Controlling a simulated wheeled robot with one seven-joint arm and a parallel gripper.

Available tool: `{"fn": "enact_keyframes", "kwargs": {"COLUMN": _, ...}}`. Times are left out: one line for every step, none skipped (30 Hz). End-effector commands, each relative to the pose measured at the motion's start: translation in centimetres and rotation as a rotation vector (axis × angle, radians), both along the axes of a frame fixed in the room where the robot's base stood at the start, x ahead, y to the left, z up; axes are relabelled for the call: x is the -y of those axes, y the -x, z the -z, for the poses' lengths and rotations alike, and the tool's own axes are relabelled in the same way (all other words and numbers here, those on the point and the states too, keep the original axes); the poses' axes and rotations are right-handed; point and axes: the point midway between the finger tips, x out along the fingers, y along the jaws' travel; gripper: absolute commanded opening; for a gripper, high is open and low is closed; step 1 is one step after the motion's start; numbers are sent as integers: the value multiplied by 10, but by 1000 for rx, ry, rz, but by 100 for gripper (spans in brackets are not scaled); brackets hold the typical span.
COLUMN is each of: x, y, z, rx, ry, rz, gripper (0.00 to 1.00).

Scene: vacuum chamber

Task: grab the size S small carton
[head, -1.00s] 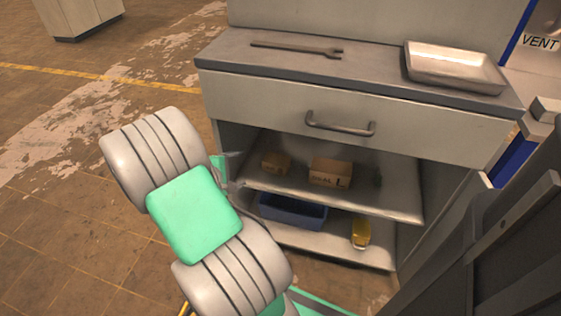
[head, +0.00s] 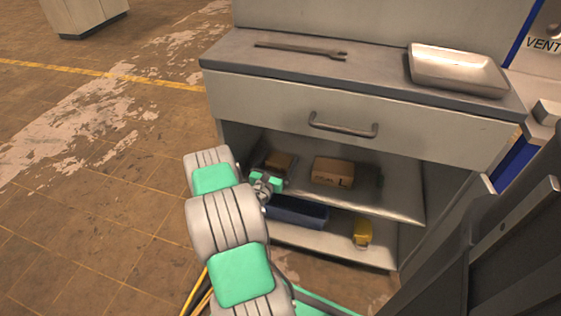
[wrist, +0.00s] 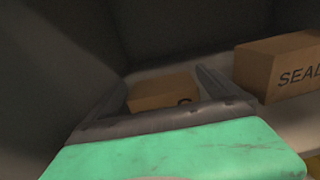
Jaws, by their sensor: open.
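The small carton (head: 280,161) is a brown box on the upper shelf, toward the left side, partly covered by my gripper in the head view. In the wrist view the small carton (wrist: 166,91) lies ahead between my fingers, with part of a dark letter on its face. My gripper (head: 273,176) is at the shelf's left front. In the wrist view my gripper (wrist: 160,88) is open, with a finger on each side of the carton. I cannot tell whether the fingers touch it.
A larger carton marked L (head: 333,172) stands right of the small one; it also shows in the wrist view (wrist: 283,66). The shelf's left wall (wrist: 50,70) is close. A blue bin (head: 298,211) and a yellow item (head: 363,232) are below. The drawer (head: 290,105) is shut above.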

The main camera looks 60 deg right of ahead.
Motion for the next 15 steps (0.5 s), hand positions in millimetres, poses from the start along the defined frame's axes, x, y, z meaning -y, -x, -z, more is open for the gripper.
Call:
{"fn": "enact_keyframes", "kwargs": {"x": 11, "y": 0, "z": 6, "rx": 4, "ry": 2, "rz": 5, "gripper": 100}}
{"fn": "enact_keyframes", "kwargs": {"x": 16, "y": -1, "z": 7, "rx": 3, "ry": 3, "rz": 5, "gripper": 100}}
{"fn": "enact_keyframes", "kwargs": {"x": 24, "y": -1, "z": 7, "rx": 2, "ry": 2, "rz": 5, "gripper": 100}}
{"fn": "enact_keyframes", "kwargs": {"x": 29, "y": -1, "z": 6, "rx": 3, "ry": 1, "rz": 5, "gripper": 100}}
{"fn": "enact_keyframes", "kwargs": {"x": 32, "y": -2, "z": 6, "rx": 2, "ry": 1, "rz": 5, "gripper": 100}}
{"fn": "enact_keyframes", "kwargs": {"x": 36, "y": -3, "z": 5, "rx": 2, "ry": 1, "rz": 4, "gripper": 100}}
{"fn": "enact_keyframes", "kwargs": {"x": 38, "y": -3, "z": 5, "rx": 1, "ry": 1, "rz": 3, "gripper": 100}}
{"fn": "enact_keyframes", "kwargs": {"x": 39, "y": -3, "z": 4, "rx": 1, "ry": 1, "rz": 2, "gripper": 100}}
{"fn": "enact_keyframes", "kwargs": {"x": 39, "y": -3, "z": 4, "rx": 0, "ry": 1, "rz": 2, "gripper": 100}}
{"fn": "enact_keyframes", "kwargs": {"x": 39, "y": -3, "z": 4, "rx": -1, "ry": 0, "rz": 1, "gripper": 100}}
{"fn": "enact_keyframes", "kwargs": {"x": 39, "y": -3, "z": 4, "rx": -1, "ry": 0, "rz": 1, "gripper": 100}}
{"fn": "enact_keyframes", "kwargs": {"x": 39, "y": -3, "z": 4, "rx": -1, "ry": -1, "rz": 1, "gripper": 100}}
{"fn": "enact_keyframes", "kwargs": {"x": 39, "y": -3, "z": 4, "rx": -1, "ry": -1, "rz": 1, "gripper": 100}}
{"fn": "enact_keyframes", "kwargs": {"x": 39, "y": -4, "z": 4, "rx": -1, "ry": -1, "rz": 1, "gripper": 98}}
{"fn": "enact_keyframes", "kwargs": {"x": 39, "y": -4, "z": 4, "rx": -1, "ry": -1, "rz": 1, "gripper": 95}}
